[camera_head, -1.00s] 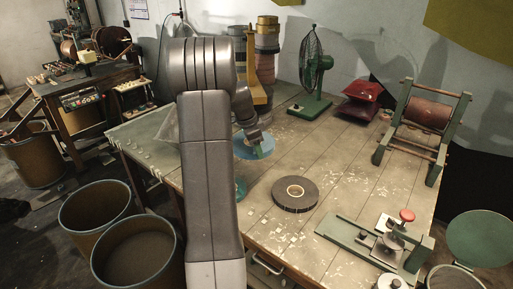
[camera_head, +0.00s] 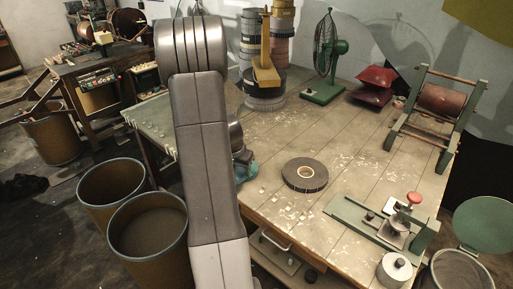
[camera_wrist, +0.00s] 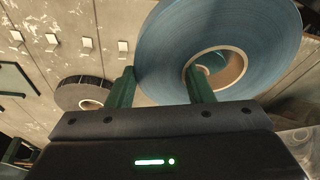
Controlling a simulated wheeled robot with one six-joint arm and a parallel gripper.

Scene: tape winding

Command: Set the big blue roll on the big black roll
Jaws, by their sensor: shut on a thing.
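The big blue roll (camera_wrist: 255,25), with a pale cardboard core, fills the upper right of the wrist view. My gripper (camera_wrist: 162,82) is shut on its ring, one green finger in the core and the other outside the rim. The big black roll (camera_head: 305,176) lies flat on the table, right of my arm. It also shows in the wrist view (camera_wrist: 82,92), apart from the blue roll, at the left.
Stacked rolls and a yellow stand (camera_head: 264,70), a green fan (camera_head: 325,60) and red cushions (camera_head: 378,85) stand behind. A green fixture (camera_head: 385,225) is at front right. Table around the black roll is mostly clear.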

